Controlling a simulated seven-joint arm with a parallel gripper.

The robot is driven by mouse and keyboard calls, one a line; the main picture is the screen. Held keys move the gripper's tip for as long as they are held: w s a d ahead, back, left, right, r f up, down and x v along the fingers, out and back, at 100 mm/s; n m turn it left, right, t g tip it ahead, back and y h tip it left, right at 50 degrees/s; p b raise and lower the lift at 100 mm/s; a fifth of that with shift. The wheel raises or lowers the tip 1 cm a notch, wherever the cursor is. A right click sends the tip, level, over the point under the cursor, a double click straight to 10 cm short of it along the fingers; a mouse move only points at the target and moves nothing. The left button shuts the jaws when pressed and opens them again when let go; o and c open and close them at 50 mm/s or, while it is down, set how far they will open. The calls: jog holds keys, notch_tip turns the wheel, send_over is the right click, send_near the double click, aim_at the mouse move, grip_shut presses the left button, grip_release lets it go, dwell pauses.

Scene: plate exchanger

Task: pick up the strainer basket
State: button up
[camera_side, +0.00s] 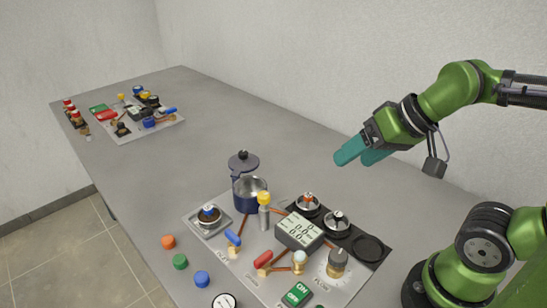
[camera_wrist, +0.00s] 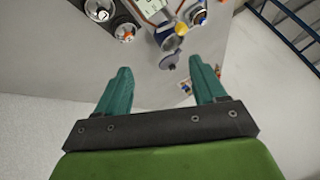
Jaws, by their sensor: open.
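Several round metal basket-like parts show, and I cannot tell for certain which is the strainer basket. One with an orange knob (camera_side: 308,204) and one with a pale knob (camera_side: 337,221) sit in a black rack; they also show at the top left of the wrist view. Another, with a blue top and brown contents (camera_side: 208,215), sits in a square metal tray. My gripper (camera_side: 355,155) is open and empty, high above the table, right of and apart from all of these.
A dark lid (camera_side: 242,161) is behind the pot. A grey display box (camera_side: 298,233), a yellow-topped post (camera_side: 264,205) and coloured handles crowd the panel. Loose coloured caps (camera_side: 180,261) lie front left. A second cluttered panel (camera_side: 135,115) is far left. The table between is clear.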

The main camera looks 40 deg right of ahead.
jog(key=shift+o, duration=1)
